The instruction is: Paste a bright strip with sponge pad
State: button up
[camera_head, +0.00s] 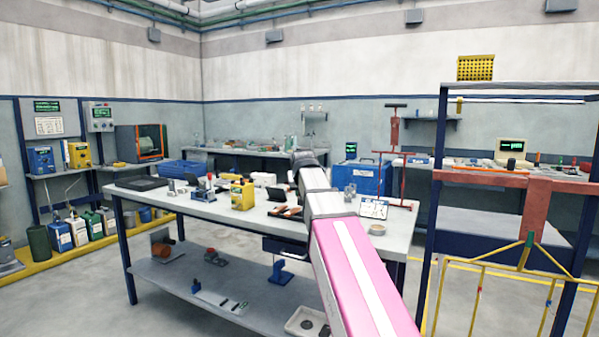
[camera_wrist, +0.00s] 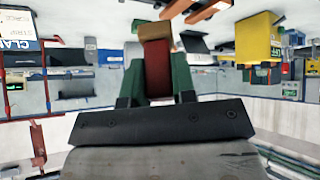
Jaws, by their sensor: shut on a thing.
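My gripper (camera_wrist: 157,62) shows in the wrist view with two green fingers. It is shut on a dark red block with a tan end (camera_wrist: 158,36), which looks like the sponge pad. It holds the pad in the air, with the bench beyond it. In the head view my arm reaches over the bench and the fingers cannot be made out. Brownish flat pieces (camera_head: 288,212) lie near the bench's front edge; they may include the strip, but I cannot tell a bright one. Similar pieces show at the top of the wrist view (camera_wrist: 206,10).
The bench (camera_head: 215,209) carries a yellow box (camera_head: 242,195), dark stands, a white board (camera_head: 374,209) and a small round dish (camera_head: 377,229). Open floor lies left of the bench.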

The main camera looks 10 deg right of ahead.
jog(key=w+r+n+y, duration=0.1)
jog(key=w+r, duration=0.4)
jog(key=w, duration=0.6)
jog(key=f, duration=0.4)
jog(key=shift+s+d+f, duration=0.3)
jog(key=shift+d+f, duration=0.05)
